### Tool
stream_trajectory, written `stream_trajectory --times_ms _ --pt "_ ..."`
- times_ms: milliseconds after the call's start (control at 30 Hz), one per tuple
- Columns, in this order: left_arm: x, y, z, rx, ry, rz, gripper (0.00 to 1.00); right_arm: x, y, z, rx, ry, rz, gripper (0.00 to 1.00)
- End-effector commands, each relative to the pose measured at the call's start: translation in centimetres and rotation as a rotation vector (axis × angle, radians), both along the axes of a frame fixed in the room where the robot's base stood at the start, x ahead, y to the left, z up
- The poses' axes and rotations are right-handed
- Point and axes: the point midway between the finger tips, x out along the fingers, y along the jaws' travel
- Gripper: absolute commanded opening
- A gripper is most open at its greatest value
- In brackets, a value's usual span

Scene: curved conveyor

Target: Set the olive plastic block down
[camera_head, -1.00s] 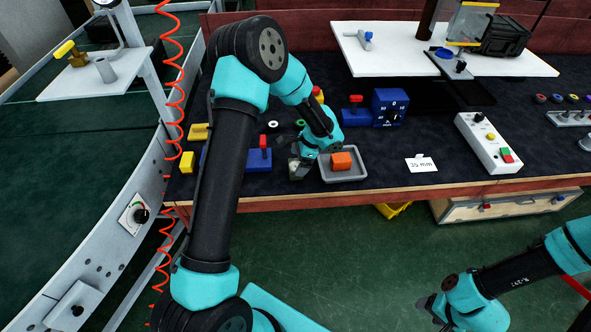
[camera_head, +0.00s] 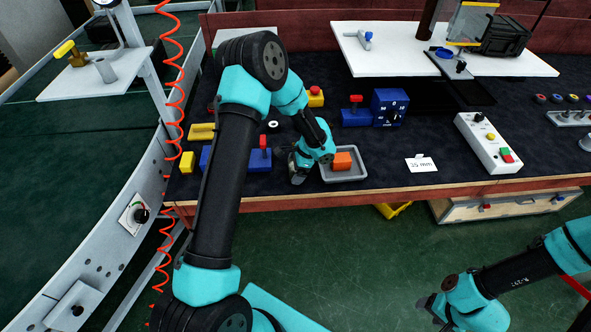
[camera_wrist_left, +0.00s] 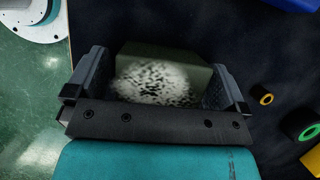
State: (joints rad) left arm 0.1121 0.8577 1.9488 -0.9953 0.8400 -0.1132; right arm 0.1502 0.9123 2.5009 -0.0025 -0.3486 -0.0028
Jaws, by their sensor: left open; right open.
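The olive plastic block (camera_wrist_left: 165,60) shows in the left wrist view between the two fingers of my left gripper (camera_wrist_left: 160,88). A rounded white-and-black speckled patch (camera_wrist_left: 155,84) covers its near side. The fingers stand open on either side of the block. In the head view my left gripper (camera_head: 297,179) points down at the dark table near its front edge, just left of the grey tray, and the block is hidden there. My right gripper (camera_head: 430,307) is open and empty at the lower right, over the green floor.
The grey tray (camera_head: 328,178) holds an orange block (camera_head: 343,160). A blue block with a red knob (camera_head: 260,157) stands to the left. A label card (camera_head: 420,163) and a white button box (camera_head: 488,142) lie right. Clear table lies between tray and card.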

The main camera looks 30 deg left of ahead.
Motion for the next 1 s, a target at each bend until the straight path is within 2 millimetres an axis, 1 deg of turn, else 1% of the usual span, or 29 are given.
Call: stream_trajectory --times_ms 133,167,700,733,1000 --pt "0.00 0.00 0.01 0.000 0.000 0.000 1.00 0.00 0.00 0.00 0.000 0.000 0.000 0.60" --pt "0.00 0.00 0.01 0.000 0.000 0.000 0.98 0.00 0.00 0.00 0.000 0.000 0.000 0.60" --pt "0.00 0.00 0.03 0.000 0.000 0.000 0.46 0.00 0.00 0.00 0.000 0.000 0.000 0.60" --pt "0.00 0.00 0.03 0.000 0.000 0.000 0.44 0.00 0.00 0.00 0.000 0.000 0.000 0.60" --pt "0.02 -0.01 0.30 0.000 0.000 0.000 0.44 0.00 0.00 0.00 0.000 0.000 0.000 0.60"
